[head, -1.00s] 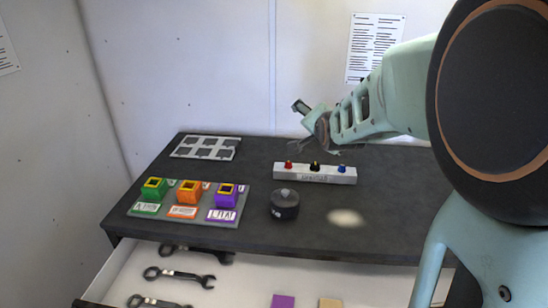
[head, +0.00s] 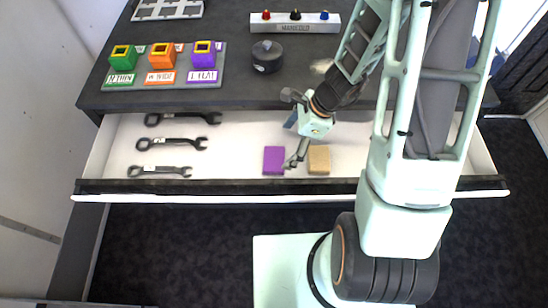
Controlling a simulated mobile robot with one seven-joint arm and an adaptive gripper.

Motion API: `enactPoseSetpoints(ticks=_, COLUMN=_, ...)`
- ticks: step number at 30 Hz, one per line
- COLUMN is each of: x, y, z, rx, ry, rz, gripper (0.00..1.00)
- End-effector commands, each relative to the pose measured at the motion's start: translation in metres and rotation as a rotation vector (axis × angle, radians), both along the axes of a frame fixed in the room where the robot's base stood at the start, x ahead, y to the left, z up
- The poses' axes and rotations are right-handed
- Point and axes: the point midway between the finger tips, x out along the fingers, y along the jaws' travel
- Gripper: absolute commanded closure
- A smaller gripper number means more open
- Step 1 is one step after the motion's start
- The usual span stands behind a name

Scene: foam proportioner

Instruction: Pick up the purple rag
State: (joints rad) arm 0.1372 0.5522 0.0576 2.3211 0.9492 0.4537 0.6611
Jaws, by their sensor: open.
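The purple rag (head: 273,160) lies flat in the open white drawer, near its front wall. It is a small folded rectangle. My gripper (head: 292,162) hangs over the drawer just right of the purple rag, with its fingers pointing down. It is open and nothing shows between its fingers. I cannot tell its exact height above the drawer floor, or whether it touches the rag.
A tan block-like piece (head: 319,160) lies right of my gripper. Several wrenches (head: 172,143) lie at the drawer's left. The drawer's dark front edge (head: 230,187) is close. On the tabletop are coloured boxes (head: 162,57), a black round pot (head: 267,56) and a manifold (head: 295,22).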

Motion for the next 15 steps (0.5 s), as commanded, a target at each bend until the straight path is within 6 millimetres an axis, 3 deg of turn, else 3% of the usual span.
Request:
enactPoseSetpoints(ticks=3, x=0.000, y=0.007, z=-0.017, rx=0.001, ry=0.001, rz=0.000, gripper=0.11)
enactPoseSetpoints(ticks=10, x=0.001, y=0.013, z=-0.030, rx=0.000, ry=0.000, rz=0.001, gripper=0.11)
enactPoseSetpoints(ticks=15, x=0.000, y=0.025, z=-0.050, rx=0.000, ry=0.001, rz=0.000, gripper=0.11)
